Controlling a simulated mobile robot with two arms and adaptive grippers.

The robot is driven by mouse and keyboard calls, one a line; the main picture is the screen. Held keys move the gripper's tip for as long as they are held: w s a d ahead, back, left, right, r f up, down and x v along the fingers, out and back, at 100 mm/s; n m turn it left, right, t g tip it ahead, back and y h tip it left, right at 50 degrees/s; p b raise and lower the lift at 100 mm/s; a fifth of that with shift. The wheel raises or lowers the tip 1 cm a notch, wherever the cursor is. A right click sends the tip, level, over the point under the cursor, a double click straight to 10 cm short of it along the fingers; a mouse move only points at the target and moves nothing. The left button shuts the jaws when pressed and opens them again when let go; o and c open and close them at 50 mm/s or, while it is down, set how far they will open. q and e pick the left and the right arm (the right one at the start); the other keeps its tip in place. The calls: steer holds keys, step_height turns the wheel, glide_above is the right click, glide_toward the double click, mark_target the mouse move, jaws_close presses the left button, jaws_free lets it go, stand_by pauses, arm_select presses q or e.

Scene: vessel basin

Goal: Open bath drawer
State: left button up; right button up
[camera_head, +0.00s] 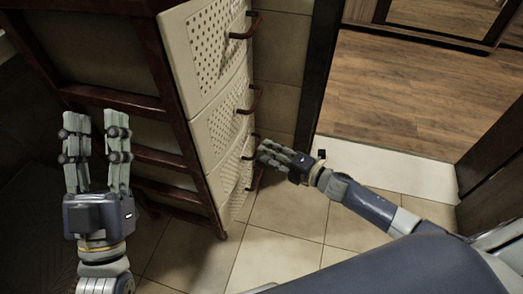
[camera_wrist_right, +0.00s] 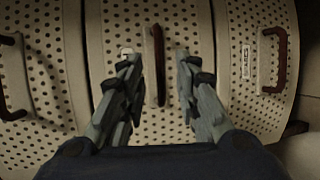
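The bath cabinet has a dark red wooden frame (camera_head: 180,110) and pale perforated drawer fronts, all looking flush. The upper drawer (camera_head: 207,50), middle drawer (camera_head: 222,118) and lower drawer (camera_head: 232,185) each have a dark red handle. My right gripper (camera_head: 262,153) is at the front of the lower part of the cabinet. In the right wrist view its two fingers (camera_wrist_right: 157,68) are spread, with one drawer handle (camera_wrist_right: 157,65) between them and gaps visible on both sides. My left gripper (camera_head: 96,122) is open and empty, left of the cabinet front, fingers pointing up in the picture.
In the right wrist view more handles stand left (camera_wrist_right: 10,75) and right (camera_wrist_right: 278,58), the right one beside a small label. Tiled floor (camera_head: 290,215) lies clear before the cabinet. A dark door frame (camera_head: 318,75) and wooden floor (camera_head: 410,90) are beyond.

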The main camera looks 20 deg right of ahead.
arm_select(q)
steer(key=shift+s+a+r+t+h+b, duration=0.2)
steer(key=shift+s+r+t+h, duration=0.1)
steer(key=shift+s+r+t, duration=0.45)
steer(key=shift+s+a+r+t+h+b, duration=0.15)
steer(key=shift+s+r+t+h, duration=0.15)
steer(key=shift+s+r+t, duration=0.4)
arm_select(e)
steer(key=shift+x, duration=1.75)
arm_select(q)
steer(key=shift+s+d+r, duration=0.1)
steer(key=shift+s+r, duration=0.05)
arm_select(e)
jaws_close()
